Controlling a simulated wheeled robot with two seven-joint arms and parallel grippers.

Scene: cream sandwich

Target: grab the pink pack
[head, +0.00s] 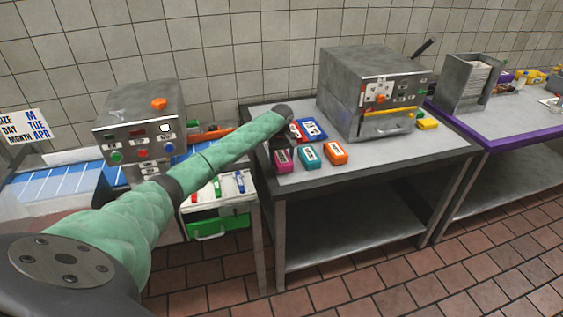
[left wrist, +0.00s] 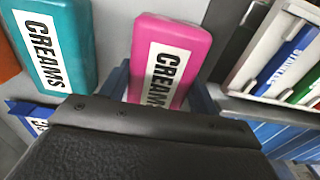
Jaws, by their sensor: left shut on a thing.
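The pink pack (head: 284,162), with a white label, is at the front left of the grey table, under my left gripper (head: 284,146). In the left wrist view the pink pack (left wrist: 184,45) reads "CREAMS" and lies between the two blue fingers of my left gripper (left wrist: 160,90). The gripper is shut on it. Its near end is hidden by the gripper body. I cannot tell whether it is lifted off the table. My right gripper is not in view.
A teal pack (head: 309,155) and an orange pack (head: 335,152) lie just right of the pink one. Blue and red packs (head: 312,129) lie behind. A metal machine (head: 370,90) stands at the back right. A white tray (head: 217,188) with coloured labels is at the left.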

